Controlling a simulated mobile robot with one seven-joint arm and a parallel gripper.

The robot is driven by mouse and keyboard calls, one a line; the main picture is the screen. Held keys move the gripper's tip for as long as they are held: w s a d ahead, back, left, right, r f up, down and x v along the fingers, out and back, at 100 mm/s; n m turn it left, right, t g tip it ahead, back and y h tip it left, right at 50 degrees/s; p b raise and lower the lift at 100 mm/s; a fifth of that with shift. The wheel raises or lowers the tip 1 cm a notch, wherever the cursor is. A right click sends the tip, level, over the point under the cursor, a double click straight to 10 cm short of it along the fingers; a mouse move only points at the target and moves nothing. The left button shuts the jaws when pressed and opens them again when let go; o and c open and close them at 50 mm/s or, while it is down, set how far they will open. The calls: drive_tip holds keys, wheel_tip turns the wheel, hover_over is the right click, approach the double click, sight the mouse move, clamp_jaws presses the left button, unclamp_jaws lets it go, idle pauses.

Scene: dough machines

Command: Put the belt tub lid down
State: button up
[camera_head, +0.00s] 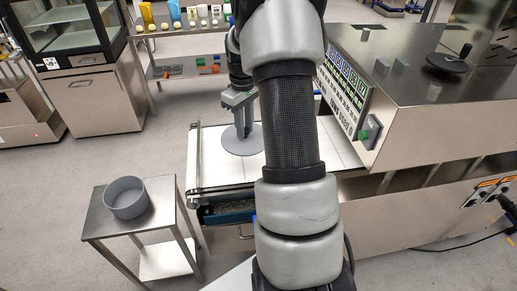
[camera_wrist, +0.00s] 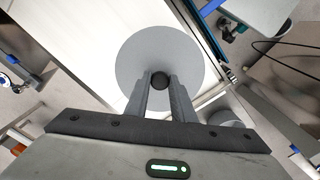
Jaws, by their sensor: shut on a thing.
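The belt tub lid (camera_head: 241,139) is a flat grey disc with a dark knob in its middle. It is over the white belt (camera_head: 208,160), near the belt's left end. My gripper (camera_head: 245,125) points down at the lid and is shut on its knob. In the wrist view the lid (camera_wrist: 133,62) shows beyond my gripper (camera_wrist: 160,84), whose two fingers close around the dark knob. I cannot tell whether the lid touches the belt or is just above it.
A round grey open tub (camera_head: 126,198) stands on a small steel table (camera_head: 101,222) left of the belt. A steel machine (camera_head: 420,110) with a button panel stands right of the belt. A back shelf (camera_head: 185,70) holds bottles and small items. My arm hides part of the belt.

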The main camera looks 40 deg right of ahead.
wheel_tip(320, 180, down, 10)
drive_tip(key=shift+d+r+b, duration=0.1)
drive_tip(key=shift+b, duration=0.3)
drive_tip(key=shift+f, duration=0.2)
drive_tip(key=o, duration=1)
wheel_tip(320, 180, up, 12)
drive_tip(key=shift+r+p, duration=0.15)
drive_tip(key=shift+p, duration=0.35)
